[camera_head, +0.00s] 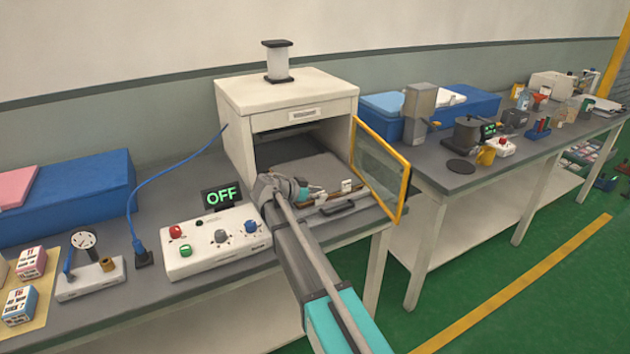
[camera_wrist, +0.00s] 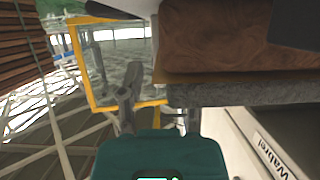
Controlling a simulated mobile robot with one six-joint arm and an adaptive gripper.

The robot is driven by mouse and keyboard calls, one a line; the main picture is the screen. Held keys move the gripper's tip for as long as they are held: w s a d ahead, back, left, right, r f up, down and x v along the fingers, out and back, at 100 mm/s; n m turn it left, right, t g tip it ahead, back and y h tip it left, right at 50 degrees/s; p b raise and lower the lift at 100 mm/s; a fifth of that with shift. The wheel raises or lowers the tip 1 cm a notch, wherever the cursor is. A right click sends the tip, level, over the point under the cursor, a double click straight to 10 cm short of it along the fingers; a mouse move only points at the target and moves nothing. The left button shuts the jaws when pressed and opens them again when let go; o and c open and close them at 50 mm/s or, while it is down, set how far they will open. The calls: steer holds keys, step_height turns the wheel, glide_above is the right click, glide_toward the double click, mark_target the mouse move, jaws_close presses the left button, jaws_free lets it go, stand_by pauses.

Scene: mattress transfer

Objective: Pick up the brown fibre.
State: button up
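The brown fibre (camera_head: 327,201) shows in the head view as a low brown strip at the front of the open white chamber (camera_head: 285,93), partly hidden by my arm. In the wrist view, a large brown textured block (camera_wrist: 220,37), seemingly the fibre, fills the upper right, above a grey slab. My gripper (camera_head: 304,188) is at the chamber mouth, close beside the fibre. In the wrist view, a grey finger (camera_wrist: 126,103) shows left of the slab. Contact and finger gap are unclear.
The chamber's yellow-framed glass door (camera_head: 380,168) stands open on the right. A control box (camera_head: 215,240) with an OFF display (camera_head: 221,196) sits left of my arm. A second bench (camera_head: 475,180) with several items stands right, beyond a gap.

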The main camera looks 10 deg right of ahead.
jaws_close()
steer(key=shift+r, duration=0.15)
